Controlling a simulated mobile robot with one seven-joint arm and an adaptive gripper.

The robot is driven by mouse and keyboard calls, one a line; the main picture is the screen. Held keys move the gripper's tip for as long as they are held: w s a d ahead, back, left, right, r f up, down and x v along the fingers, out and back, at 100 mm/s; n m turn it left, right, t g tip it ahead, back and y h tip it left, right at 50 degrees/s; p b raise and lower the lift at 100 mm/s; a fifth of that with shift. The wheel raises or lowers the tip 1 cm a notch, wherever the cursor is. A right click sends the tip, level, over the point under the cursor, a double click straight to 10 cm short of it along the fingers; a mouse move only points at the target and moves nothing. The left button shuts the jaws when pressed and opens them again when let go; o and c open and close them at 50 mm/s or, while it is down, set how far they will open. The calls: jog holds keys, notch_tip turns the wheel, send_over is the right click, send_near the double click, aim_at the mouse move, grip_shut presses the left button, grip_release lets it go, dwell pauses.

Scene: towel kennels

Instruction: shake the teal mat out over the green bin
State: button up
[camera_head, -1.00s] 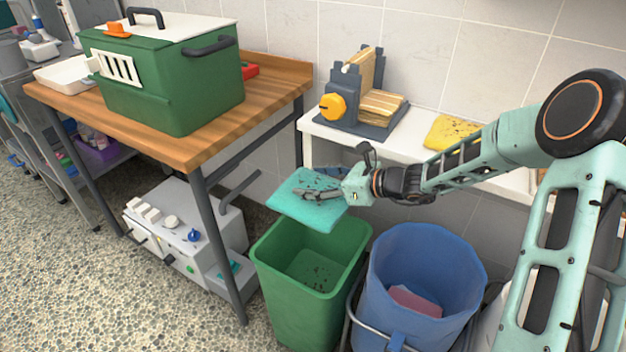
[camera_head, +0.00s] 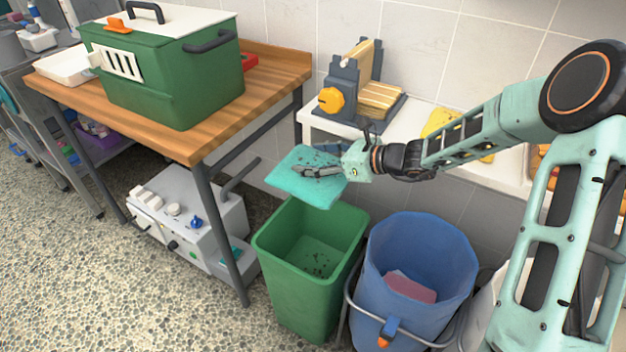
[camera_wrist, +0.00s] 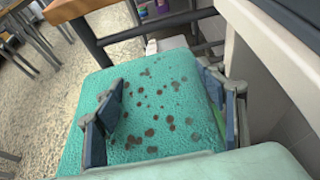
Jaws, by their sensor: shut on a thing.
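The teal mat (camera_head: 312,190) is held by my gripper (camera_head: 318,171), which is shut on its right part. The mat hangs roughly flat, slightly tilted, above the green bin (camera_head: 268,243), apart from its rim. In the wrist view the mat (camera_wrist: 165,75) fills the middle, with many dark brown spots on its upper face. One finger lies across the mat and the other side of the gripper (camera_wrist: 170,118) is at the right edge. Dark specks lie on the floor of the green bin.
A blue bucket (camera_head: 418,255) with a pink thing inside (camera_head: 408,287) stands right of the bin. A wooden table (camera_head: 190,145) with a green carrier (camera_head: 170,75) is at left. A white shelf (camera_head: 405,130) behind holds a grey device (camera_head: 345,90) and a yellow cloth (camera_head: 440,122).

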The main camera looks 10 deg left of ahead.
jog(key=shift+r, duration=0.8)
notch_tip(320, 180, down, 8)
jog(key=b, duration=0.6)
jog(key=shift+r+p, duration=3.55)
jog(key=shift+r, duration=0.45)
notch_tip(320, 180, down, 8)
jog(key=b, duration=0.6)
notch_tip(320, 180, up, 8)
jog(key=p, duration=0.6)
notch_tip(320, 180, down, 7)
jog(key=b, duration=0.5)
jog(key=shift+f, duration=0.15)
